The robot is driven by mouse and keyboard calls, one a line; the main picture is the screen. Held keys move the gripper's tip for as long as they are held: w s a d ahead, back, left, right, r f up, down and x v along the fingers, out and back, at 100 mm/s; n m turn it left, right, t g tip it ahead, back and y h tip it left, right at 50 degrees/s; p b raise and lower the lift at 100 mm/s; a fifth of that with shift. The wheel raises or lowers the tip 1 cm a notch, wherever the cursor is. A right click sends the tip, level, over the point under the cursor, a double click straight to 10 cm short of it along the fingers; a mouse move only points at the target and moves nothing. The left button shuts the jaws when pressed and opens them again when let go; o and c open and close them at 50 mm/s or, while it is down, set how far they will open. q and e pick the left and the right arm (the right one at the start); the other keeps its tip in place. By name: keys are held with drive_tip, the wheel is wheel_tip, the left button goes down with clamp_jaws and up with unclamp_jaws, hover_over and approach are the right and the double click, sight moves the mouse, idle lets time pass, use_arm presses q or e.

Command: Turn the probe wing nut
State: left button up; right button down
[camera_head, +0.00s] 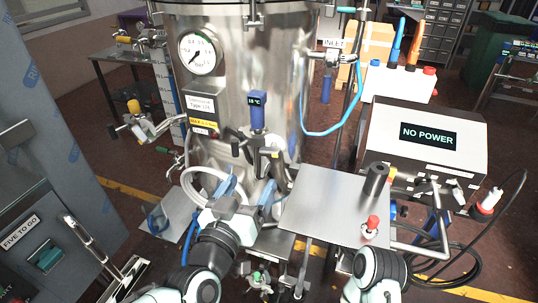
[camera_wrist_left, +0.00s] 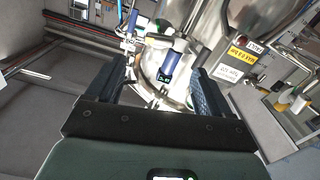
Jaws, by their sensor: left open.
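The probe (camera_head: 257,112) is a blue cylinder with a small display reading about 18 °C, mounted upright on the front of the steel tank (camera_head: 290,60). Metal fittings sit just below it, and I cannot clearly pick out the wing nut among them. The blue probe also shows in the left wrist view (camera_wrist_left: 173,52), ahead of the fingers. My left gripper (camera_head: 247,187) is open, below and in front of the probe fittings. In the left wrist view its two fingers (camera_wrist_left: 165,88) stand apart with nothing gripped between them. Only a right arm link shows, at the bottom right.
A flat metal plate (camera_head: 325,207) with a red-topped knob (camera_head: 372,223) stands right of my left gripper. A box reading NO POWER (camera_head: 428,136) is behind it. A pressure gauge (camera_head: 198,53) and a side valve (camera_head: 135,120) are on the tank's left. A blue hose (camera_head: 330,132) hangs at right.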

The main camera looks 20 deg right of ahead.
sight(268, 155)
use_arm(q)
drive_tip(key=p+x, duration=0.2)
drive_tip(key=x, duration=0.9)
drive_tip(key=shift+s, duration=0.1)
drive_tip(key=c, duration=1)
